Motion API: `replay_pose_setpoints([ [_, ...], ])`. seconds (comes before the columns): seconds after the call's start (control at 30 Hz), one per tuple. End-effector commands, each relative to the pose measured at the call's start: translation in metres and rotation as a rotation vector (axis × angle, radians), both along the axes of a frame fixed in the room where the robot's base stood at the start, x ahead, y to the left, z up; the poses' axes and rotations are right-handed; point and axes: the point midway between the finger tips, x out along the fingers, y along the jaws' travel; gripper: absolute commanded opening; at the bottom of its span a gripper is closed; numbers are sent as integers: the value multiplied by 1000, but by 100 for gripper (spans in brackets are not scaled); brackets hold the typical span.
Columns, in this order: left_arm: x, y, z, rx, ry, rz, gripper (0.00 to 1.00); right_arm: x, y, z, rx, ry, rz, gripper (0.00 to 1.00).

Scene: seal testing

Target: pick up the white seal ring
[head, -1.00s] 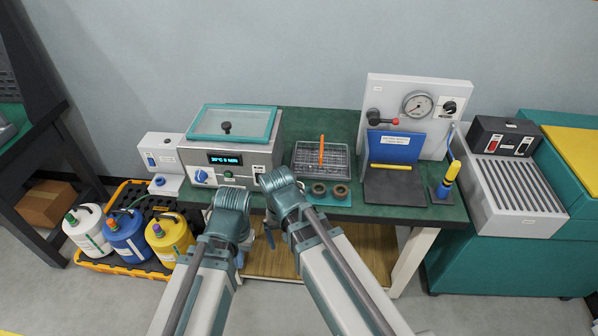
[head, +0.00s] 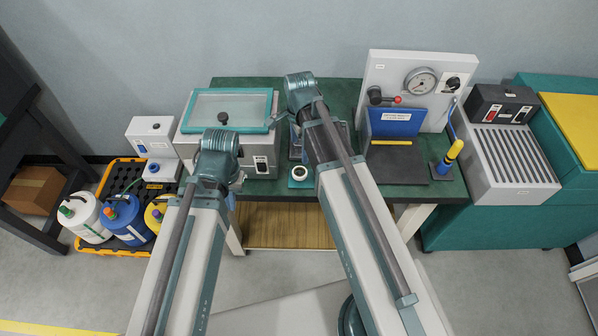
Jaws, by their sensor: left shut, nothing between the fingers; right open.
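A white seal ring (head: 300,173) with a dark centre lies on a small teal mat (head: 301,185) at the bench's front edge, left of my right forearm. My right gripper (head: 296,150) points down just behind the ring, mostly hidden by its own wrist; it is open and not around the ring. My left gripper (head: 232,197) hangs low in front of the bench, left of the ring, mostly behind its wrist; it is shut and empty.
A grey bath with a teal-framed lid (head: 232,106) stands left of the ring. A test stand with a gauge (head: 420,82) and a dark plate (head: 398,165) is on the right. My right arm covers most of the wire tray area.

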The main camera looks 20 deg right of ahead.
Motion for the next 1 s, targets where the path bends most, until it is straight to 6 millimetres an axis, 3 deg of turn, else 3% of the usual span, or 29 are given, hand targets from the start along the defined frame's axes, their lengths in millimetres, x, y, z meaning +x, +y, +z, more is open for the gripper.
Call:
replay_pose_setpoints([
  [0.5, 0, 0, -74, 0, 0, 1, 0, 1, 0, -74, 0, 0, 2, 96],
  [1.0, 0, 0, -91, 0, 0, 1, 0, 3, -1, -91, 0, 0, 2, 96],
])
